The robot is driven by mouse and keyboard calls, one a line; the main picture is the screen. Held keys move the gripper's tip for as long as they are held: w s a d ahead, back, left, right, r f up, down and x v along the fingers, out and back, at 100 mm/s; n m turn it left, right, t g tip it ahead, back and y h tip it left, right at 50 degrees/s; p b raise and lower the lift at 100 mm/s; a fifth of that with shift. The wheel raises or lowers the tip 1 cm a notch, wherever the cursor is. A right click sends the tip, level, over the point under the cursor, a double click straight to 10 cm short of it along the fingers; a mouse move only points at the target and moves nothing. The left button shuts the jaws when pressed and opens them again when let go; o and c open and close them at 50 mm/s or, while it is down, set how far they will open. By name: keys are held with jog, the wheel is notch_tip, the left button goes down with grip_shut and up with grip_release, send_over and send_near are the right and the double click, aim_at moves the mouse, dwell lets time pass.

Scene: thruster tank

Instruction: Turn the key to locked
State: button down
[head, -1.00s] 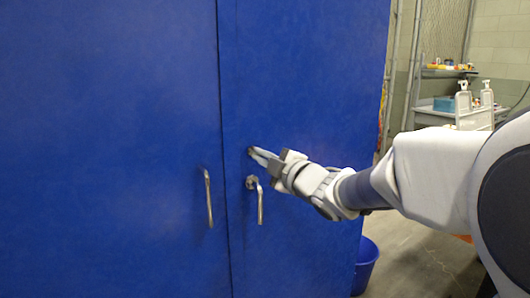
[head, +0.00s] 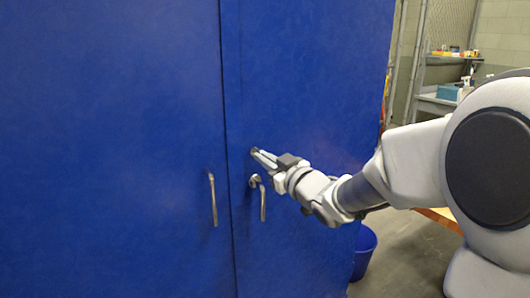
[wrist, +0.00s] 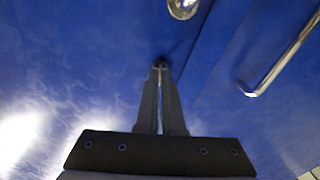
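The lock with its key (head: 254,150) is a small dark spot on the right door of the blue cabinet, above that door's handle. My gripper (head: 260,155) reaches it from the right, with its fingertips at the lock. In the wrist view my gripper (wrist: 160,68) has its two long fingers almost together, with a thin gap between them. A small dark piece, likely the key (wrist: 161,63), shows at the tips. The fingers seem closed on it and hide most of it, so I cannot tell the key's angle.
The right door's metal handle (head: 262,200) hangs just below my gripper; its round mount (wrist: 183,6) shows in the wrist view. The left door's handle (head: 212,200) is farther left. A blue bucket (head: 364,252) stands right of the cabinet. A shelf bench (head: 437,100) is behind.

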jog(key=shift+m+p, duration=0.55)
jog(key=shift+m, duration=0.65)
jog(key=c, duration=1.1)
grip_release()
jog(key=shift+o, duration=0.2)
jog(key=b+v, duration=0.1)
jog(key=v, duration=1.6)
jog(key=shift+d, duration=0.2)
jog(key=shift+s, duration=0.1)
